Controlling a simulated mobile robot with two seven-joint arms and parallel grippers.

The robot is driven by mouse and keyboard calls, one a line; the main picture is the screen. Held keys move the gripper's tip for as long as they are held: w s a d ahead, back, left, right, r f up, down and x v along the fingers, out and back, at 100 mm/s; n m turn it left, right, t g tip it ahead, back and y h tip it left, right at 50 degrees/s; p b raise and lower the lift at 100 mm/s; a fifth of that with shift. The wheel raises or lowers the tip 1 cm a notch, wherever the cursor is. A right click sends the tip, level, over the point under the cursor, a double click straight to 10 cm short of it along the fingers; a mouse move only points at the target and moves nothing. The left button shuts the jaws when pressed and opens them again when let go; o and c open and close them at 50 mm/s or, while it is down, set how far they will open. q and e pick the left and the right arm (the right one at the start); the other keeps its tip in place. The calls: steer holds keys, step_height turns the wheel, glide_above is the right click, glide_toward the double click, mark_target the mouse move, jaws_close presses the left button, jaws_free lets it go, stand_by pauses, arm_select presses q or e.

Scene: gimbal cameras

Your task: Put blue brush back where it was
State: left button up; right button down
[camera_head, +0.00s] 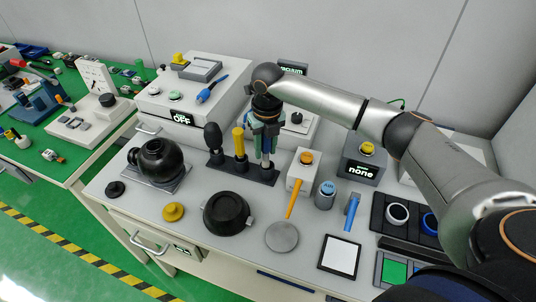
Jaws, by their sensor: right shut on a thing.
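My right gripper (265,137) comes down from above at the right end of a dark tool stand (238,170). It is shut on a slim upright tool with blue parts, which I take to be the blue brush (266,145). The fingers hide much of the brush. Its lower end is at or just above the stand's right place; I cannot tell if it touches. A black tool (213,139) and a yellow-handled tool (239,142) stand upright in the same stand, to the left. My left gripper is not in view.
A white device reading OFF (184,119) is behind.

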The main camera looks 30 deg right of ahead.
mark_target(268, 154)
steer(key=c, duration=0.5)
jaws_free()
steer(key=f, duration=0.1)
steer(key=s+f, duration=0.1)
steer(key=f, duration=0.1)
steer(key=shift+s+f+g, duration=0.1)
steer(key=shift+g, duration=0.2)
steer(key=r, duration=1.2)
steer(key=shift+w+d+r, duration=0.1)
steer(key=shift+w+r, duration=0.05)
steer(key=shift+w, duration=0.25)
